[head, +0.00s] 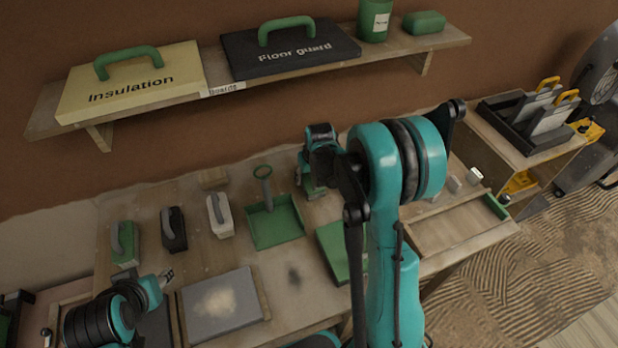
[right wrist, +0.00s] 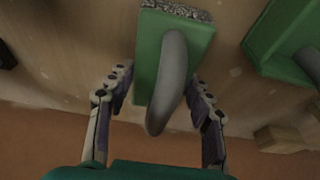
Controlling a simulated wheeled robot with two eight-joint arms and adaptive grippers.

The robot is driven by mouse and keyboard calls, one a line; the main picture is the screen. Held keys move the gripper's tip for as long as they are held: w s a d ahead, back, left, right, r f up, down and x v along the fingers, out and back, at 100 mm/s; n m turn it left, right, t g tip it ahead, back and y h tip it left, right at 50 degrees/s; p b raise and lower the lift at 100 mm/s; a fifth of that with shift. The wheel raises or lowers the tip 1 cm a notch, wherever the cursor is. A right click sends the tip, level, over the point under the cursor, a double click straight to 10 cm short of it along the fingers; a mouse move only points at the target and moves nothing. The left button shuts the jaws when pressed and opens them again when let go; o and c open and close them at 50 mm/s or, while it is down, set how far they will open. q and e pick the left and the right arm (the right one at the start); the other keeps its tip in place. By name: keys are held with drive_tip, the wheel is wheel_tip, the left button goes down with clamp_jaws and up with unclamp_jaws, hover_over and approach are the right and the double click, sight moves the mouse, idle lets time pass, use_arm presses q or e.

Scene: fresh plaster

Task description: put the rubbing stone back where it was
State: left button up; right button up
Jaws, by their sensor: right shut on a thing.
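The rubbing stone (right wrist: 184,48), a green block with a grey handle and a rough speckled grey face at its far end, is in the right wrist view. My right gripper (right wrist: 158,90) is shut on it, with one finger on each side of the handle. In the head view my right gripper (head: 318,180) is over the back of the bench (head: 180,260), partly behind my own arm; the held stone cannot be made out for certain there. My left gripper (head: 166,276) is low over the left part of the bench, apart from the tools; its jaws are too small to judge.
A green block with grey handle (head: 124,243), a black one (head: 173,229) and a white one (head: 220,215) stand in a row. A green dustpan (head: 275,225), a green flat piece (head: 334,252) and a grey board (head: 222,304) lie nearby. A wooden tray (head: 450,228) is at right; a shelf (head: 225,88) hangs above.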

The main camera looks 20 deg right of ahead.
drive_tip(key=o, duration=0.8)
drive_tip(key=shift+f, duration=0.1)
drive_tip(key=o, duration=0.4)
